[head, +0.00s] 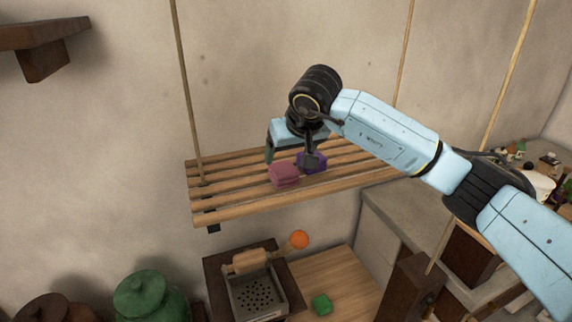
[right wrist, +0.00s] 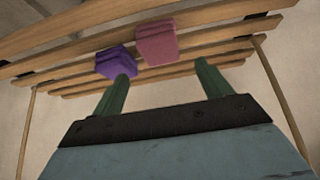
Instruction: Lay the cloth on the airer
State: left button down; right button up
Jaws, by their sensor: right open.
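The airer (head: 240,210) is a hanging rack of wooden slats on cords; its slats (right wrist: 225,16) also cross the right wrist view. A pink folded cloth (head: 284,175) and a purple folded cloth (head: 313,162) lie side by side on the slats. Both show in the right wrist view, the pink cloth (right wrist: 157,43) and the purple cloth (right wrist: 116,62). My right gripper (head: 290,161) is open just above and behind them, its green fingers (right wrist: 163,72) apart with nothing held between them. One fingertip overlaps the purple cloth in view; I cannot tell whether they touch. My left gripper is out of view.
A green jar (head: 150,298) stands lower left. The airer's cords (head: 187,90) rise near my right arm. The left slats are bare.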

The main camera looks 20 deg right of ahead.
jog(key=v, duration=0.6)
jog(key=shift+b, duration=0.35)
jog(key=shift+f, duration=0.1)
dwell(0.6)
